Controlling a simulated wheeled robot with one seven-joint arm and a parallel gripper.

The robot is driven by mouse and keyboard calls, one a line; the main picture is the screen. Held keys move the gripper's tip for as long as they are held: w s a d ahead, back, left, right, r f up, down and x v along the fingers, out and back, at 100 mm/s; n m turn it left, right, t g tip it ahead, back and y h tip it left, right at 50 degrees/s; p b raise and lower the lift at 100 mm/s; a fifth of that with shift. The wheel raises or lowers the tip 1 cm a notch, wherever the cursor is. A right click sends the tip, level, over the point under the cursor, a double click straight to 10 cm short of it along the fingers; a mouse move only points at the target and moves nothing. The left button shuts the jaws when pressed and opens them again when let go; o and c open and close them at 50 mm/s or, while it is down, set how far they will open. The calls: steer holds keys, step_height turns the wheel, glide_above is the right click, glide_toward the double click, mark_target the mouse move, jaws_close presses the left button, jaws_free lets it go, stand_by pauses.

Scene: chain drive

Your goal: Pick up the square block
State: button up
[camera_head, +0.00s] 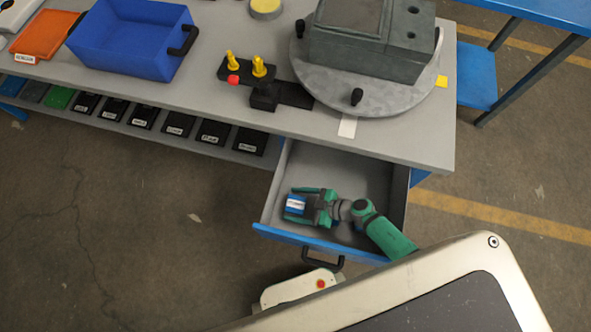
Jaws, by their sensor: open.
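A small square block (295,204), blue with a white label, lies in the open drawer near its left side. My gripper (298,205) reaches into the drawer from the right, its teal fingers pointing left. The jaws are open, with one finger on the far side of the block and one on the near side. The block appears to sit between the fingertips; whether either finger touches it is too small to tell.
The drawer's blue front edge (320,242) and grey walls surround my gripper closely. The grey worktop (200,97) overhangs the back of the drawer. On it stand a blue bin (130,45), a black fixture with yellow pegs (262,90) and a grey housing on a round plate (375,98).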

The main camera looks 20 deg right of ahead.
steer(key=shift+c, duration=0.4)
steer(key=c, duration=1.4)
steer(key=shift+r, duration=0.15)
